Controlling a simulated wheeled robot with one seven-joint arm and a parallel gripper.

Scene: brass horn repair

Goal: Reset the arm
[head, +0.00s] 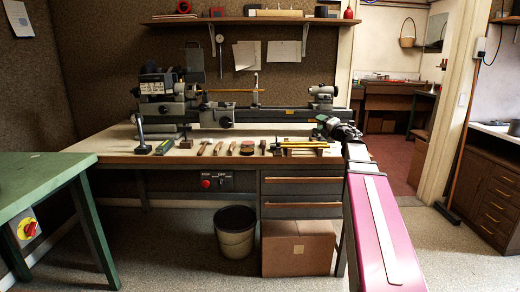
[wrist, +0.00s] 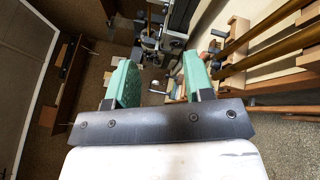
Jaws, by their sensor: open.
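My gripper (head: 324,122) is at the right part of the workbench (head: 115,146) in the head view, at the end of my pink arm. In the wrist view my gripper (wrist: 160,84) shows two green-padded fingers spread apart. Nothing is held between them; parts of the lathe show beyond the gap. In the head view the lathe (head: 213,117) stands along the back of the bench, with a thin brass rod across it. How far the fingertips are above the bench is hard to tell.
Several hand tools and a wooden rack with brass rods (head: 300,147) lie along the bench front, the rack close to my gripper. A wall shelf (head: 250,20) hangs above. A green table (head: 40,187), black bin (head: 235,232) and cardboard box (head: 298,248) stand nearby.

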